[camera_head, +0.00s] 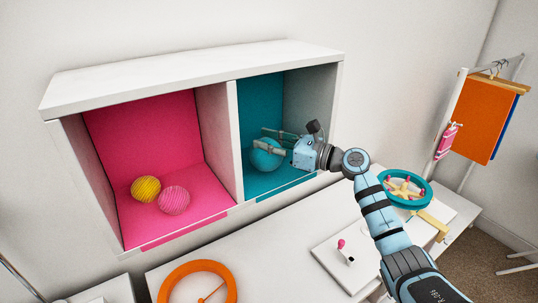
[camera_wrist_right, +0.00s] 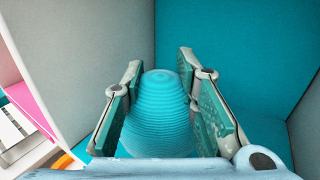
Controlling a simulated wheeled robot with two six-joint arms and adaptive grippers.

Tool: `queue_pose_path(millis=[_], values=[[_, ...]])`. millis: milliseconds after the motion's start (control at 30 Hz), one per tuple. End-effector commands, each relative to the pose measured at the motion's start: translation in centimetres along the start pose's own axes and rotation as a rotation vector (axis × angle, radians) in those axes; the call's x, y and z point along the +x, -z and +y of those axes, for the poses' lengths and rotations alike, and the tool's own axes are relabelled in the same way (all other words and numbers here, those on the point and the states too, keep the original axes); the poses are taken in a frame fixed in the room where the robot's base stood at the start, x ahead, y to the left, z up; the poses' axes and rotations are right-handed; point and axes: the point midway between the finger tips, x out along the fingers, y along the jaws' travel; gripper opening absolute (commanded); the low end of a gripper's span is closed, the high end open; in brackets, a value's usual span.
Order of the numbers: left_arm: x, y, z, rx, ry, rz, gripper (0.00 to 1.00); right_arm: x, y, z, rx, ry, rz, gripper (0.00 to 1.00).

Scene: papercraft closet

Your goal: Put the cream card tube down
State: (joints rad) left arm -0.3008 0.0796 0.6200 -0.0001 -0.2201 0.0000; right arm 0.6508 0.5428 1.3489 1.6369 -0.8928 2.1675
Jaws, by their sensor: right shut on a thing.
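My right gripper (camera_head: 266,141) reaches into the teal right compartment (camera_head: 262,95) of the white wall shelf. It is shut on a ribbed teal ball (camera_head: 265,160). In the right wrist view the teal ball (camera_wrist_right: 160,112) sits between the two fingers, with teal pads on both sides. The head view does not clearly show whether the ball touches the compartment floor. I cannot make out a cream card tube in either view. My left gripper is not in view.
The pink left compartment (camera_head: 140,115) holds a yellow ball (camera_head: 145,189) and a pink ball (camera_head: 173,200). A divider (camera_head: 236,140) separates the compartments. Below are an orange ring (camera_head: 163,290) and a teal ring (camera_head: 426,194). An orange sheet (camera_head: 485,115) hangs from a rack at right.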

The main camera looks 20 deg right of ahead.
Motion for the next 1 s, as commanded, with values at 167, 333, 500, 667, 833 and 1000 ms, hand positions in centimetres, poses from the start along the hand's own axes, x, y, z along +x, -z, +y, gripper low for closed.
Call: queue_pose_path(millis=[167, 333, 500, 667, 833, 1000], values=[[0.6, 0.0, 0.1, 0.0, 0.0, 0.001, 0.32, 0.0, 2.8, 0.1, 0.001, -0.001, 0.0, 0.12], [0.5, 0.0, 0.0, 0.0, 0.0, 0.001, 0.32, 0.0, 2.7, 0.1, -0.001, 0.0, -0.001, 0.12], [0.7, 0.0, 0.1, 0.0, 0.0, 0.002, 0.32, 0.0, 3.1, 0.1, -0.001, 0.0, -0.001, 0.12], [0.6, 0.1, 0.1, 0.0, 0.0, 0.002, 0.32, 0.0, 3.0, 0.1, -0.001, 0.0, -0.001, 0.47], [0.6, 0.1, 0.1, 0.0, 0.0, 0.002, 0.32, 0.0, 3.0, 0.1, -0.001, 0.0, -0.001, 0.47], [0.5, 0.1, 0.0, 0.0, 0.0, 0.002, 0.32, -0.2, 2.6, 0.0, -0.002, 0.0, 0.0, 0.47]])
